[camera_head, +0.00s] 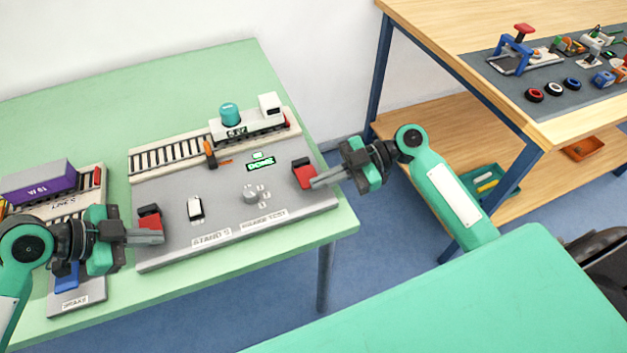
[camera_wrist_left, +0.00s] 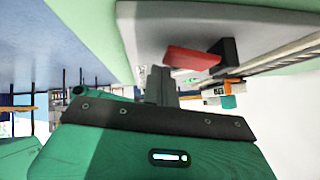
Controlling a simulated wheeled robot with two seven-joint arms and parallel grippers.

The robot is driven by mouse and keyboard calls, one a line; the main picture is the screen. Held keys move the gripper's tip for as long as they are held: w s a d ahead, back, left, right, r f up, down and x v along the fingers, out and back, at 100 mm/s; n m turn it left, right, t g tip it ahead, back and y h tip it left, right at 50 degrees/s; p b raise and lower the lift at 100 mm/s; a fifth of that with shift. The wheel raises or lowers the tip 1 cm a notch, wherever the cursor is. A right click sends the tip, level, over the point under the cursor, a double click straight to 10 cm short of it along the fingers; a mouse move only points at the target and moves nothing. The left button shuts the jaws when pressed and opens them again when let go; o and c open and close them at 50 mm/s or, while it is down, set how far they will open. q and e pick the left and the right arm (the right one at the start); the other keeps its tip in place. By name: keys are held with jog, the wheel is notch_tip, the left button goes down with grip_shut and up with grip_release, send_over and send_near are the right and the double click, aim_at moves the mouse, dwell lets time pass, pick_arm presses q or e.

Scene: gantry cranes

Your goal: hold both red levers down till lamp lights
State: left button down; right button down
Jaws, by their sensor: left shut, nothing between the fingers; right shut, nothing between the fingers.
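The left red lever (camera_head: 149,221) stands by its black block at the left edge of the grey stand plate (camera_head: 175,240); it also shows in the left wrist view (camera_wrist_left: 192,57). My left gripper (camera_head: 158,237) is shut and empty, its fingertips at the lever's front end; I cannot tell if they touch. The right red lever (camera_head: 304,175) is at the plate's right edge. My right gripper (camera_head: 316,183) is shut and empty, its tips at that lever's front side; contact is unclear. A small sign (camera_head: 261,163) at the plate's back glows green and seems to read DONE.
A rail with a white wagon carrying a teal cylinder (camera_head: 229,114) runs behind the plate. A white switch (camera_head: 195,208) and a grey knob (camera_head: 255,194) sit on the plate. A purple container (camera_head: 38,184) stands at left. A wooden bench (camera_head: 450,30) is at right.

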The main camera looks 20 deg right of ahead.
jog(key=r, duration=0.2)
jog(key=d+r, duration=0.1)
jog(key=shift+s, duration=0.35)
jog(key=v, duration=0.9)
